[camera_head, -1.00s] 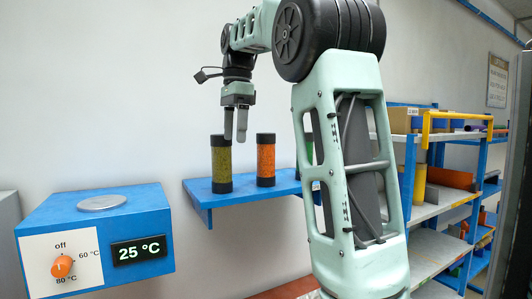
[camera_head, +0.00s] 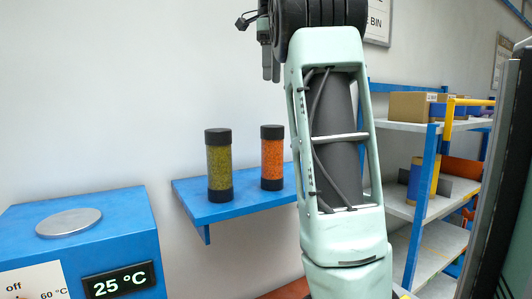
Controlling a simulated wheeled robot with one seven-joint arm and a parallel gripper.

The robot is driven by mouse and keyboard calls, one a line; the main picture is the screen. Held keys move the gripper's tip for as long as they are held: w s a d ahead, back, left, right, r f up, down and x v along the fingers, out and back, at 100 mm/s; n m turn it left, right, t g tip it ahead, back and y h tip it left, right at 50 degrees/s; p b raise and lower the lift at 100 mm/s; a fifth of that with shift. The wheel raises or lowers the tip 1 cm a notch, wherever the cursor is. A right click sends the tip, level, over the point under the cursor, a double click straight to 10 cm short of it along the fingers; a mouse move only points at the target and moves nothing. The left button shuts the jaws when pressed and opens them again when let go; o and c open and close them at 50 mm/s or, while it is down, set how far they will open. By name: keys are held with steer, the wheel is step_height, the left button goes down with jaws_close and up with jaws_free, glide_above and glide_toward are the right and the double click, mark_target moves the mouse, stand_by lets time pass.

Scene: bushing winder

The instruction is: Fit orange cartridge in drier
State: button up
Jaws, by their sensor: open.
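The orange cartridge (camera_head: 272,159) stands upright on the blue wall shelf (camera_head: 219,209); it has black end caps and orange filling. The blue box with a temperature display, which appears to be the drier (camera_head: 132,232), is at the lower left. It has a round silver disc (camera_head: 69,222) on top, a display reading 25 °C (camera_head: 117,282) and a partly cropped dial. My gripper (camera_head: 271,66) hangs fingers down, above the orange cartridge in the picture and clear of it. It is open and empty, partly hidden by my arm.
An olive-green cartridge (camera_head: 219,167) stands on the same shelf, left of the orange one. My arm covers the shelf's right end. A blue and white rack (camera_head: 421,190) with boxes stands at the right. The wall above the drier is clear.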

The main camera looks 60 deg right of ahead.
steer(key=b, duration=0.7)
glide_toward(272, 141)
steer(key=d, duration=0.1)
steer(key=w+d, duration=0.1)
steer(key=shift+w+d+f, duration=0.2)
steer(key=shift+d+f, duration=0.1)
steer(key=shift+f, duration=0.1)
steer(key=shift+f+p, duration=0.5)
steer(key=shift+f, duration=4.35)
steer(key=c, duration=1.3)
